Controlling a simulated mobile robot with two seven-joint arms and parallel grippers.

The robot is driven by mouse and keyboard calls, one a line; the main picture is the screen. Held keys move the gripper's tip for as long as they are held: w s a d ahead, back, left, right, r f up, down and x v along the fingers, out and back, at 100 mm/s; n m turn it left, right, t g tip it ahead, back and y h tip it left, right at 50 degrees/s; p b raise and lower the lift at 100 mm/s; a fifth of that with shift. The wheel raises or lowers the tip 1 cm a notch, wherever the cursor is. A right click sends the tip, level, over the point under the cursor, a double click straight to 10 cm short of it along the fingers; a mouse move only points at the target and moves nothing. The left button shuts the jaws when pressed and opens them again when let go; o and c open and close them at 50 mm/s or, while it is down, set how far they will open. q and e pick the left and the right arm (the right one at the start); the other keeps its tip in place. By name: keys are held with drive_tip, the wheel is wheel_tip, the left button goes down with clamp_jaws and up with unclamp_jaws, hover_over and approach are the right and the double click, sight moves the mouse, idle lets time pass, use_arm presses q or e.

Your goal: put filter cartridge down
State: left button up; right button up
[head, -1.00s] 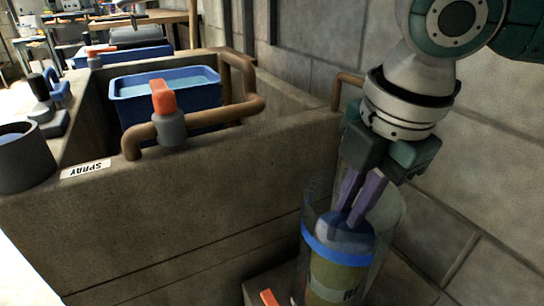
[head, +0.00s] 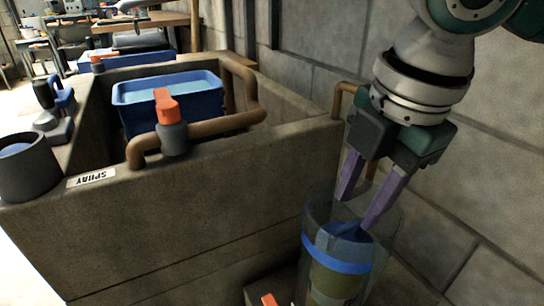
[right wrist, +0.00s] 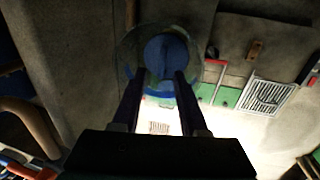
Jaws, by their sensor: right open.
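The filter cartridge (head: 335,282) is olive-tan with a blue band and a blue-grey top. It stands inside a clear cylindrical housing (head: 392,225) at the lower right of the head view. In the right wrist view the cartridge's round blue top (right wrist: 166,54) shows inside the clear rim. My right gripper (head: 352,215) is open above the cartridge. Its purple fingers are spread, with the tips at the housing's mouth close to the cartridge top. Whether a fingertip still touches the cartridge is unclear. My left gripper is not in view.
A concrete trough (head: 200,215) with a brown pipe (head: 215,125) and orange-handled valve (head: 168,105) stands left of the housing. A blue water basin (head: 135,92) sits inside it. A block wall (head: 480,170) is close on the right.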

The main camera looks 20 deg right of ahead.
wheel_tip(320, 180, up, 8)
drive_tip(key=s+r+p, duration=0.1)
drive_tip(key=s+p, duration=0.1)
drive_tip(key=p, duration=0.1)
drive_tip(key=s+a+f+m+t+y, duration=0.1)
drive_tip(key=s+a+f+m+y, duration=0.15)
drive_tip(key=a, duration=0.25)
drive_tip(key=s+a+f+m+t+y, duration=0.1)
drive_tip(key=a+f+m, duration=0.25)
drive_tip(key=a, duration=0.25)
drive_tip(key=s+d+f+m+h, duration=0.3)
drive_tip(key=s+d+f+m, duration=0.2)
drive_tip(key=s+d+m, duration=0.3)
drive_tip(key=s+m, duration=0.1)
drive_tip(key=m, duration=0.2)
drive_tip(key=shift+s+f+g, duration=0.25)
drive_tip(key=shift+g, duration=0.05)
drive_tip(key=shift+h, duration=0.25)
